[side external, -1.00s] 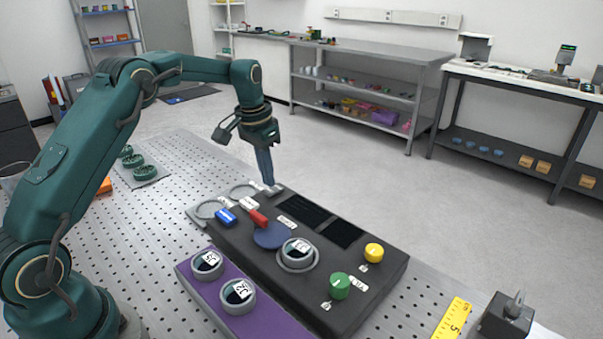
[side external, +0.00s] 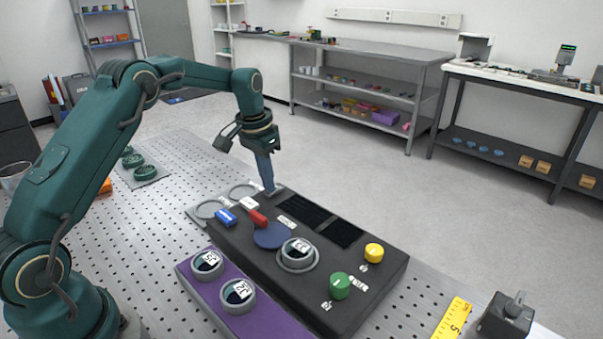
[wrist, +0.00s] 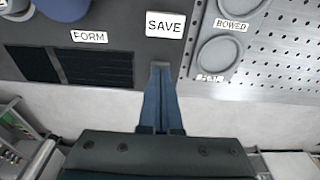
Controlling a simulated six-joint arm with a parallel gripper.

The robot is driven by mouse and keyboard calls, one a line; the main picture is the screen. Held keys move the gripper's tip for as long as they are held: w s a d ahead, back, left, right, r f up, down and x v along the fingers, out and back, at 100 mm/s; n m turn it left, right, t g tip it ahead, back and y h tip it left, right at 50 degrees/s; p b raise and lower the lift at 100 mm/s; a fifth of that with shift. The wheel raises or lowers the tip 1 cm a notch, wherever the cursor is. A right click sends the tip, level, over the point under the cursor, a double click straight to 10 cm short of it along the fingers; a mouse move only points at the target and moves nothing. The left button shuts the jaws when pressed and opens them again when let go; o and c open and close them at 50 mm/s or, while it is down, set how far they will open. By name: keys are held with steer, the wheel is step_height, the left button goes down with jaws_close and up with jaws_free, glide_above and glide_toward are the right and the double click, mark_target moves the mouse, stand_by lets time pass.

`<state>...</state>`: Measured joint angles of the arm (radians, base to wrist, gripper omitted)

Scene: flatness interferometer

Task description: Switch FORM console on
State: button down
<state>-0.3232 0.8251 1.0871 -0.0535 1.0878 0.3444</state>
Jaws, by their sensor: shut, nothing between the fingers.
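The dark FORM console (side external: 300,262) lies on the perforated table. It carries a green knob (side external: 340,286), a yellow knob (side external: 373,252), a blue disc (side external: 271,236) with a red piece (side external: 258,219) beside it, and a blue block (side external: 226,216). The FORM label (wrist: 89,36) sits near dark slatted panels in the wrist view, and a white SAVE label (wrist: 165,24) lies just beyond my fingertips. My gripper (side external: 268,188) is shut and empty, pointing down at the console's back edge. It also shows in the wrist view (wrist: 160,68). Contact cannot be told.
A purple tray (side external: 268,322) with two round dark pieces stands in front of the console. Two grey rings, one labelled BOWED (wrist: 232,24), sit beside it. A yellow ruler (side external: 453,318) and dark block (side external: 507,317) are at right. Green parts (side external: 133,160) lie at the back left.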

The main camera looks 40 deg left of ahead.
steer(key=shift+r, duration=3.4)
steer(key=s+d+r+m+t, duration=0.1)
steer(key=s+d+r+t, duration=0.2)
steer(key=s+d+r, duration=0.75)
steer(key=s+f, duration=0.3)
steer(key=s, duration=0.3)
steer(key=s+d+f+n, duration=0.1)
steer(key=s+f, duration=0.3)
steer(key=s, duration=0.3)
steer(key=shift+s+d+f+t, duration=0.25)
steer(key=shift+s+f+t, duration=0.05)
steer(key=shift+t, duration=0.1)
